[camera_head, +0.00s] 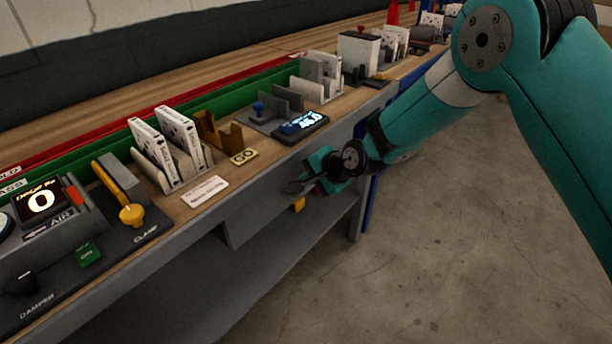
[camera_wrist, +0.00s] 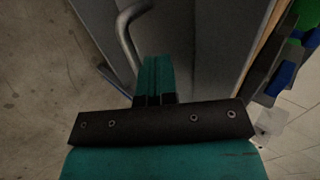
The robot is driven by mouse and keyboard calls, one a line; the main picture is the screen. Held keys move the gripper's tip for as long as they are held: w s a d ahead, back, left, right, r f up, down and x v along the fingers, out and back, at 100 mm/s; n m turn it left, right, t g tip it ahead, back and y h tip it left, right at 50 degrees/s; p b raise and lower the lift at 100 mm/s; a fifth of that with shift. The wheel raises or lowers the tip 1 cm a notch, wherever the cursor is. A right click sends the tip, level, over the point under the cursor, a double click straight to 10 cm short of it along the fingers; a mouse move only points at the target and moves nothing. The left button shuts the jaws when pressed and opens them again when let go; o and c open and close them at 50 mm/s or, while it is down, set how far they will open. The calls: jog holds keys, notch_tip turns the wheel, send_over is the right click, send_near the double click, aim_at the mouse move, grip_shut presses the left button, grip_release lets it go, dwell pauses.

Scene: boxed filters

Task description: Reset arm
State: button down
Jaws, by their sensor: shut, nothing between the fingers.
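My gripper (camera_head: 296,187) is in front of the bench, below its top edge, beside the grey drawer front (camera_head: 262,212). In the wrist view its teal fingers (camera_wrist: 155,62) are together with nothing between them. A curved metal handle (camera_wrist: 127,32) shows just beyond and left of the fingertips; I cannot tell whether they touch it. My arm reaches in from the upper right of the head view.
The wooden bench holds white filter boxes (camera_head: 178,135) in racks, a blue-lit display (camera_head: 302,124), a yellow GO tag (camera_head: 244,156) and a control panel with a yellow clamp lever (camera_head: 131,214). A lower shelf (camera_head: 290,240) lies under the bench. The concrete floor at right is clear.

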jog(key=s+d+r+n+g+p, duration=0.1)
jog(key=s+d+r+n, duration=0.1)
jog(key=s+d+r, duration=0.35)
jog(key=s+d+r+n+p, duration=0.2)
jog(key=s+r, duration=0.1)
jog(key=r, duration=0.5)
jog(key=s+d+r+n+g+h, duration=0.1)
jog(key=s+d+r+n, duration=0.2)
jog(key=s, duration=0.5)
jog(key=s+d+r+n+g+h, duration=0.1)
jog(key=s+d+r+n+g, duration=0.1)
jog(key=s, duration=0.6)
jog(key=s+d+r+n+g+h, duration=0.1)
jog(key=s+d+r+n, duration=0.4)
jog(key=s, duration=0.4)
jog(key=shift+d+r+g+h, duration=0.3)
jog(key=shift+d+r, duration=0.5)
jog(key=shift+r, duration=0.1)
jog(key=shift+s, duration=0.1)
